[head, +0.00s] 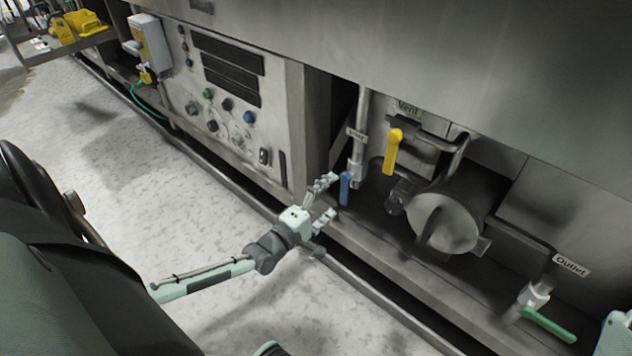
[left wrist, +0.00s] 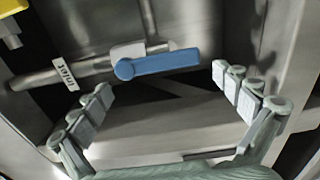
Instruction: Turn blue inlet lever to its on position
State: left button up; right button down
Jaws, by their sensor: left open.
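The blue inlet lever (head: 345,188) hangs down from a white valve body on the inlet pipe (head: 359,130) in the head view. In the left wrist view the blue lever (left wrist: 158,64) lies across the pipe's end, ahead of my fingertips. An "Inlet" tag (left wrist: 64,73) is on the pipe. My left gripper (head: 328,198) is open, its fingers pointing at the lever from the left and just short of it. The left wrist view shows both fingers (left wrist: 165,85) spread wide with nothing between them. A pale green part at the lower right edge of the head view is cut off.
A yellow vent lever (head: 393,152) hangs right of the inlet. A round grey pump housing (head: 446,222) and a green outlet lever (head: 549,324) stand farther right. A control panel (head: 225,95) is at left. A low metal rail runs along the machine; the floor before it is clear.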

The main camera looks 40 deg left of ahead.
pick_arm(q)
jog(key=s, duration=0.9)
jog(key=shift+s+a, duration=0.35)
